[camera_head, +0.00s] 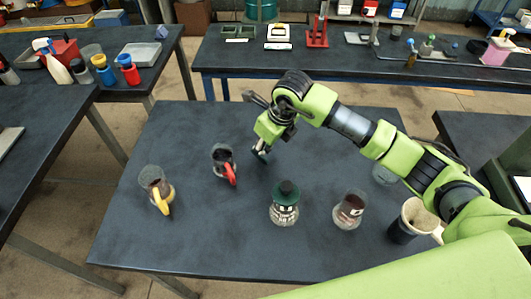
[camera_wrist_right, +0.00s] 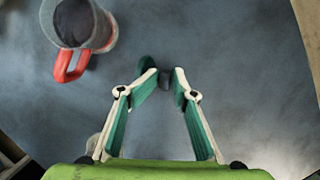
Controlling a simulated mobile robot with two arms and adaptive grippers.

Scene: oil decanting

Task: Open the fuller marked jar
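A jar with a dark green lid (camera_head: 286,190) and white markings stands upright at the table's front middle. Right of it stands a glass jar with dark red-brown contents (camera_head: 350,209) and a small pale label; its lid is hard to make out. A red-handled jug (camera_head: 223,157) and a yellow-handled jug (camera_head: 152,178) stand to the left. My right gripper (camera_head: 262,152) is above the table, right of the red-handled jug and behind the green-lidded jar. My left gripper is out of view.
A dark cup with a pale inside (camera_head: 407,222) stands at the right near my arm. A clear round glass item (camera_head: 384,175) is partly hidden by my arm. The table's (camera_head: 180,125) back left is clear. Other tables with bottles and tools stand behind and left.

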